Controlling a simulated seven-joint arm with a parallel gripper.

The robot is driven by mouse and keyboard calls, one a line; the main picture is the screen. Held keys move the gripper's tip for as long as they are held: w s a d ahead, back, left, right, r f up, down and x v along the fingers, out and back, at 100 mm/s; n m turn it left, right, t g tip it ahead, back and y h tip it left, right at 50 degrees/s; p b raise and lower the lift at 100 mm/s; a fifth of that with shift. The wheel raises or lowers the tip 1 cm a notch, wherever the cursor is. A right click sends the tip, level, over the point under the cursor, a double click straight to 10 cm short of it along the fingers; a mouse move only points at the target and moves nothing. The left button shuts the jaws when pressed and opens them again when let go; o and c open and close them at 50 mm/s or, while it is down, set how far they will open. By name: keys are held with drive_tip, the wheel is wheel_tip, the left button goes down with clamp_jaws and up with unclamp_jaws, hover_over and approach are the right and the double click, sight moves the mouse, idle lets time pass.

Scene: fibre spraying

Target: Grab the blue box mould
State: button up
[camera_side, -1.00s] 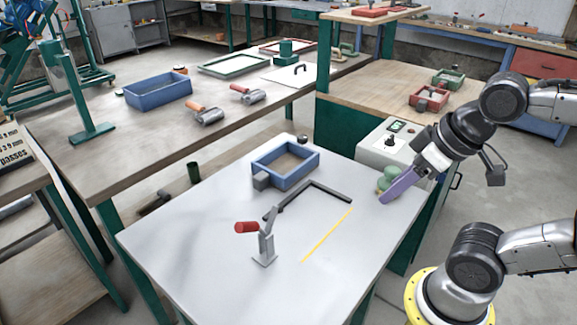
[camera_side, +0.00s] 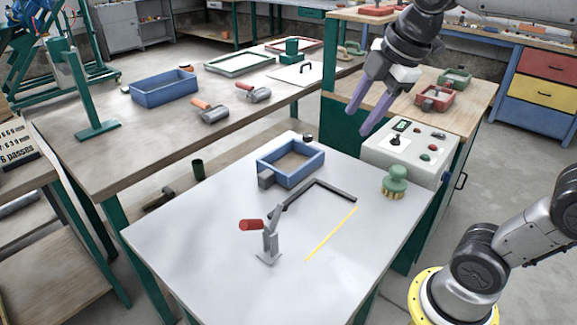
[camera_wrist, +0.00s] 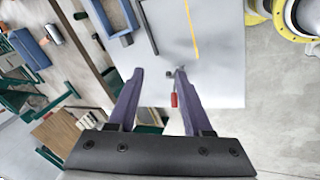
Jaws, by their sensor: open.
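A blue open box mould (camera_side: 308,174) sits on the grey-white table toward its back edge, with a grey block at its left corner. It also shows at the top of the wrist view (camera_wrist: 100,20), partly cut off by the frame edge. A second, larger blue box (camera_side: 165,95) lies on the wooden bench at the left. My gripper (camera_side: 358,121) is open and empty, with two purple fingers. It is raised in the air to the right of and above the mould, apart from it. Both fingers (camera_wrist: 160,72) show in the wrist view with nothing between them.
A black angle stop (camera_side: 330,188) lies beside the mould. A red-handled clamp (camera_side: 269,246) stands near the table's front. A green-handled brush (camera_side: 394,182) stands at the right, near a control box (camera_side: 405,150). A yellow line (camera_side: 330,234) marks clear table surface.

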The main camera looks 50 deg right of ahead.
drive_tip(key=w+d+n+g, duration=0.2)
drive_tip(key=w+d+n, duration=0.2)
drive_tip(key=w, duration=0.7)
drive_tip(key=n+g, duration=0.1)
drive_tip(key=g, duration=0.2)
hover_over(304, 164)
drive_tip(key=f, duration=2.1)
drive_tip(key=shift+s+a+f, duration=0.15)
drive_tip(key=shift+a+f, duration=0.05)
drive_tip(key=shift+f, duration=0.05)
drive_tip(key=shift+d+f, duration=0.15)
drive_tip(key=shift+f, duration=2.95)
clamp_jaws()
drive_tip(key=shift+r, duration=0.1)
drive_tip(key=shift+r, duration=0.1)
